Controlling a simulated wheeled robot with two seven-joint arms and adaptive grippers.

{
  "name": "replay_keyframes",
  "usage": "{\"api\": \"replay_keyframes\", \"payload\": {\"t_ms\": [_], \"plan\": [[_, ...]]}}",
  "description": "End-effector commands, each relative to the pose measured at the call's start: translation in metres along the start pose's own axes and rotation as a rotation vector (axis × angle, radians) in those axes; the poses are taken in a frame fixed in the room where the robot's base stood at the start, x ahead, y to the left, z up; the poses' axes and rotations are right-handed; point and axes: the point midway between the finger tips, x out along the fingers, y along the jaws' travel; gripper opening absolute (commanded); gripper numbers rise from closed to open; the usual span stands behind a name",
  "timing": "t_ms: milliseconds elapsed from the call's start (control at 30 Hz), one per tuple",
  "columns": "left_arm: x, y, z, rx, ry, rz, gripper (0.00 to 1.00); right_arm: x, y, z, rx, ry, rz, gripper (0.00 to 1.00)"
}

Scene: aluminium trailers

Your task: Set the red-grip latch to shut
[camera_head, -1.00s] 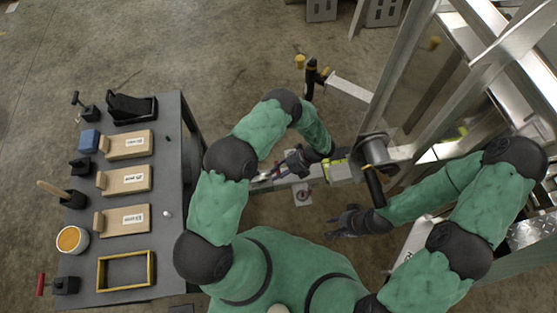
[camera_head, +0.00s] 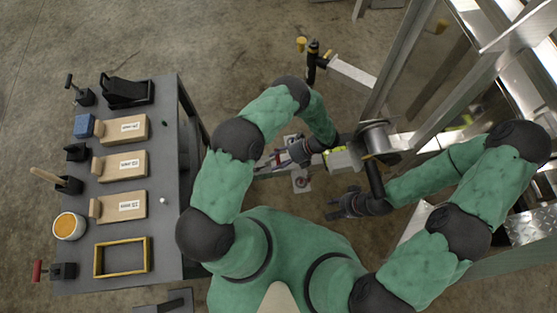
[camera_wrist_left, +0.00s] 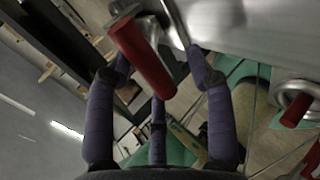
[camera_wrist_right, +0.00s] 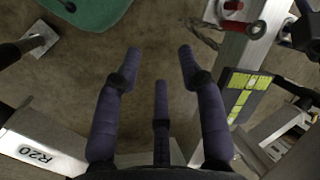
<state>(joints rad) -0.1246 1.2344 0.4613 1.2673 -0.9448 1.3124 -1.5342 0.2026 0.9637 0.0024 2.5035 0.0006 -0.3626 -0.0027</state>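A red cylindrical grip (camera_wrist_left: 145,60) shows large in the left wrist view, on a metal fitting beside a pale metal beam. My left gripper (camera_wrist_left: 160,85) is open, with its fingers spread on both sides of the grip and the grip's lower end near the middle finger. I cannot tell if they touch. In the head view my left gripper (camera_head: 285,157) is over the trailer tongue and hides much of the latch. My right gripper (camera_head: 335,207) is open and empty, lower right of the left one; its spread fingers show in the right wrist view (camera_wrist_right: 160,70).
Another round fitting with a red grip (camera_wrist_left: 295,108) is at the right of the left wrist view. A red part (camera_wrist_right: 235,10) tops the right wrist view. A trailer frame (camera_head: 400,60) stands at right. A grey table (camera_head: 165,180) with wooden blocks stands at left. Floor between is clear.

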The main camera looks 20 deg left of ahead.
Motion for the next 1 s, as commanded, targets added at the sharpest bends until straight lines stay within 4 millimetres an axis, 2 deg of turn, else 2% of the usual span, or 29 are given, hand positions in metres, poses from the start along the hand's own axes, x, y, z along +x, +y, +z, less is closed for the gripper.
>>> {"api": "replay_keyframes", "payload": {"t_ms": [367, 467, 800, 1000], "plan": [[-0.009, 0.0, 0.003, -0.003, -0.005, -0.005, 0.54, 0.0, 0.0, 0.0, 0.0, 0.0, 0.0, 0.4], [-0.022, 0.0, 0.003, -0.003, -0.005, -0.005, 0.54, 0.0, 0.0, 0.0, 0.0, 0.0, 0.0, 0.4], [-0.087, -0.001, 0.002, -0.003, -0.005, -0.006, 0.54, 0.0, 0.0, 0.0, 0.0, 0.0, 0.0, 0.4], [-0.113, 0.0, 0.002, -0.002, -0.004, -0.005, 0.54, 0.0, 0.0, 0.0, 0.0, 0.0, 0.0, 0.4]]}}
